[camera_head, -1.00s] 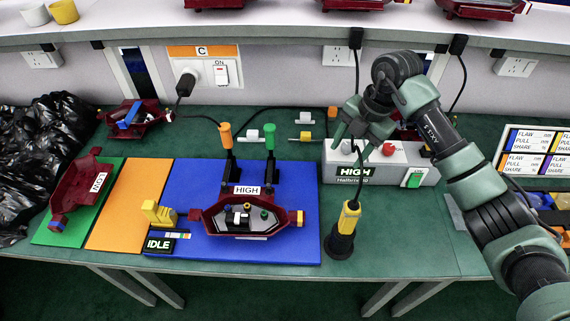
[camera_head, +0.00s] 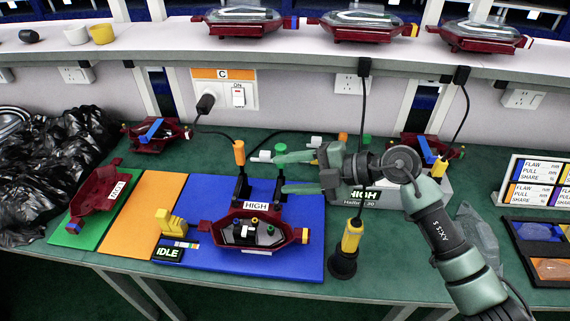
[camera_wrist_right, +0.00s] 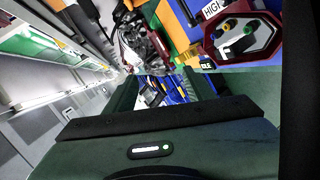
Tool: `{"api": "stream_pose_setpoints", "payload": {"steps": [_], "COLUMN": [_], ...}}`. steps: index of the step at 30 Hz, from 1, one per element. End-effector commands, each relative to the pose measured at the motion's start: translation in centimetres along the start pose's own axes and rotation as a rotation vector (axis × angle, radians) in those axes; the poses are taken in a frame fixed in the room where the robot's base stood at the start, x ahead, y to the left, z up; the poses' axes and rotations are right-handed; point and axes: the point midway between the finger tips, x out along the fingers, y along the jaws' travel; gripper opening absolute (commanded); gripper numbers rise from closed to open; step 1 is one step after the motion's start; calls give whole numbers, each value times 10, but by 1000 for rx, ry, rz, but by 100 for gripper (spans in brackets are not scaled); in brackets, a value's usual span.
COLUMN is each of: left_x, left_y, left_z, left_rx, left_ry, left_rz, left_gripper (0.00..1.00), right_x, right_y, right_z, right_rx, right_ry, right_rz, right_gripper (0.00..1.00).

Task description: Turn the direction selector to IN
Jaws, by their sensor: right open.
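I cannot pick out a direction selector marked IN. A grey control box (camera_head: 440,188) labelled HIGH stands at the right of the bench, and my right arm hides most of its top and front. My right gripper (camera_head: 283,173) is open and empty, its fingers pointing left beside the green-topped post (camera_head: 281,150); I cannot tell whether they touch it. An orange-topped post (camera_head: 239,152) stands to the left. A red lamp housing (camera_head: 293,236) labelled HIGH lies on the blue mat (camera_head: 310,268); it also shows in the right wrist view (camera_wrist_right: 274,42). My left gripper is not in view.
A yellow-and-black corded tool (camera_head: 350,240) stands right of the blue mat. A yellow block (camera_head: 173,226) and an IDLE display (camera_head: 168,254) sit at the mat's left. Black bags (camera_head: 50,165) fill the far left. Finished-looking lamps (camera_head: 362,24) line the shelf above.

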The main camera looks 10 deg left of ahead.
Motion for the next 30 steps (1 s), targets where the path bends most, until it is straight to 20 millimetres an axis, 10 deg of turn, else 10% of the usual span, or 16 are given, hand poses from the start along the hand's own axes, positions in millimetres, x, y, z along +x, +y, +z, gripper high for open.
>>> {"api": "stream_pose_setpoints", "payload": {"steps": [10,30], "left_x": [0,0], "left_y": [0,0], "left_z": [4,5], "left_rx": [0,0], "left_ry": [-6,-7], "left_rz": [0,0], "left_gripper": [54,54], "right_x": [-2,-3], "right_y": [32,34], "right_z": [-18,-19], "right_rx": [18,18], "right_ry": [25,25], "right_rz": [230,242], "right_gripper": [54,54]}}
